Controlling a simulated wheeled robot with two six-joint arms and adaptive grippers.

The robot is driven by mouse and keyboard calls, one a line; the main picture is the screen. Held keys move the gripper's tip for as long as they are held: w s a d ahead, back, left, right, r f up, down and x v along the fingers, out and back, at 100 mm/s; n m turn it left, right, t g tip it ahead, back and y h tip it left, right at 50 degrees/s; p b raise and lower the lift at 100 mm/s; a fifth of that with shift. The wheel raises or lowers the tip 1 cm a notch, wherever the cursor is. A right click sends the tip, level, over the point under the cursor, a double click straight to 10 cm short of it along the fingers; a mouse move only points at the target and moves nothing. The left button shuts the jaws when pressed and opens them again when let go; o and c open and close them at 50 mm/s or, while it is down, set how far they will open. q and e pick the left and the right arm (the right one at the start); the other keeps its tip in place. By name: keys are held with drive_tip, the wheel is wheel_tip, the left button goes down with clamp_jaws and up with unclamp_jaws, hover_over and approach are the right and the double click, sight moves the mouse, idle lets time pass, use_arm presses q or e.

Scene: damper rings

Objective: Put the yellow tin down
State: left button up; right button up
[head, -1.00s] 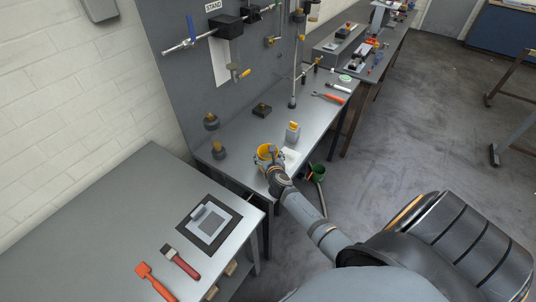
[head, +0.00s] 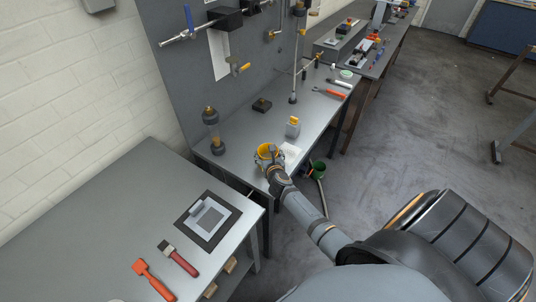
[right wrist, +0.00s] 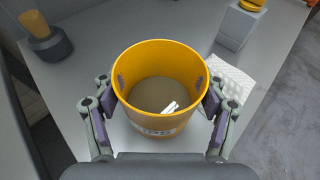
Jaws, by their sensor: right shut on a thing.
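The yellow tin (head: 264,151) is at the near end of the grey workbench (head: 238,172), close to its front edge. It is upright and open at the top. My right gripper (right wrist: 162,92) is shut on it, with a finger on each side of the tin (right wrist: 160,55) in the right wrist view. A small pale object lies inside on the tin's bottom. I cannot tell whether the tin's base touches the bench, as its underside is hidden. My left gripper is not in view.
A white sheet (right wrist: 233,77) lies right beside the tin. A grey block with a yellow top (head: 292,130) stands behind it. A dark damper-like post (head: 212,133) stands at the left, and a dark block (head: 262,105) further back. Bare bench lies between them.

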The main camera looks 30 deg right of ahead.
drive_tip(key=shift+f, duration=0.2)
idle(0.3)
drive_tip(key=o, duration=1.5)
drive_tip(key=v, duration=1.2)
drive_tip(key=shift+a, duration=0.1)
clamp_jaws()
idle(0.5)
